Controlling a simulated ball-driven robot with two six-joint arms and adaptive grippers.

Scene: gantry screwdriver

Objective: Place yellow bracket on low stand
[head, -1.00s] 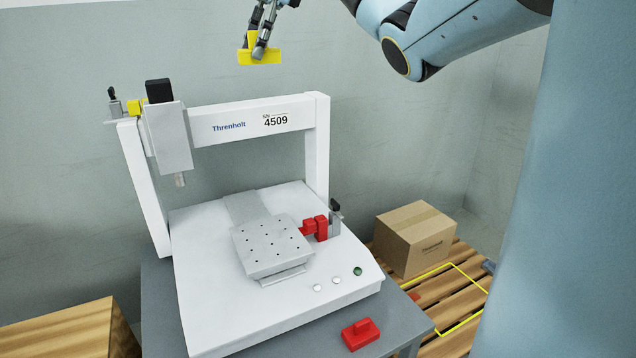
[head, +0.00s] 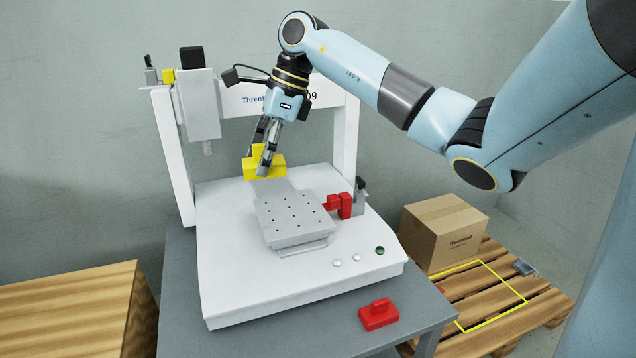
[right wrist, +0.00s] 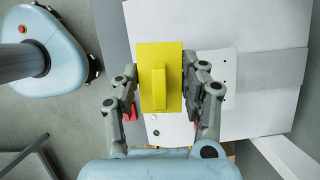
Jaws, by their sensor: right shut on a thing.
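My right gripper (head: 263,160) is shut on the yellow bracket (head: 270,172), a flat plate with an upright rib. It holds the bracket in the air, in front of the gantry beam and, in the picture, just behind and left of the perforated plate. In the right wrist view, the bracket (right wrist: 148,60) sits between the two fingers (right wrist: 160,85), rib facing the camera. A low grey stand (head: 360,199) with a black top is right of the perforated plate, with a red bracket (head: 345,206) at it. My left gripper is out of view.
The perforated plate (head: 292,220) on the white machine bed (head: 235,270) is bare. A higher stand (head: 152,75) with a yellow piece (head: 168,76) is at the gantry's top left. A loose red block (head: 378,315) lies on the grey table (head: 185,300). A carton (head: 440,235) stands on a pallet at right.

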